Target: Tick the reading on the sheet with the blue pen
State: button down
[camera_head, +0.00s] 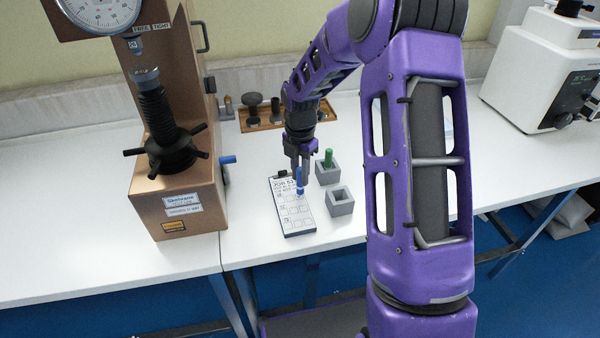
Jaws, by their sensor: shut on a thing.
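The sheet (294,222) lies on a dark-edged clipboard on the white bench, with printed text at its top and rows of boxes below. My gripper (299,168) points down above the upper part of the sheet and is shut on the blue pen (299,187). The pen is upright, tip down, over the right side of the sheet. I cannot tell whether its tip touches the paper. The writing is too small to read fully, and the gripper hides part of the sheet's top edge.
A grey block holder (328,174) with a green pen (328,157) stands right of the sheet, and an empty grey holder (340,201) sits nearer. A brown hardness tester (178,205) stands left. A wooden tray (262,123) of parts is behind. A white machine (545,75) is far right.

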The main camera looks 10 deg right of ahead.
jog(key=shift+r, duration=0.1)
jog(key=shift+r+p, duration=2.15)
jog(key=shift+r, duration=0.8)
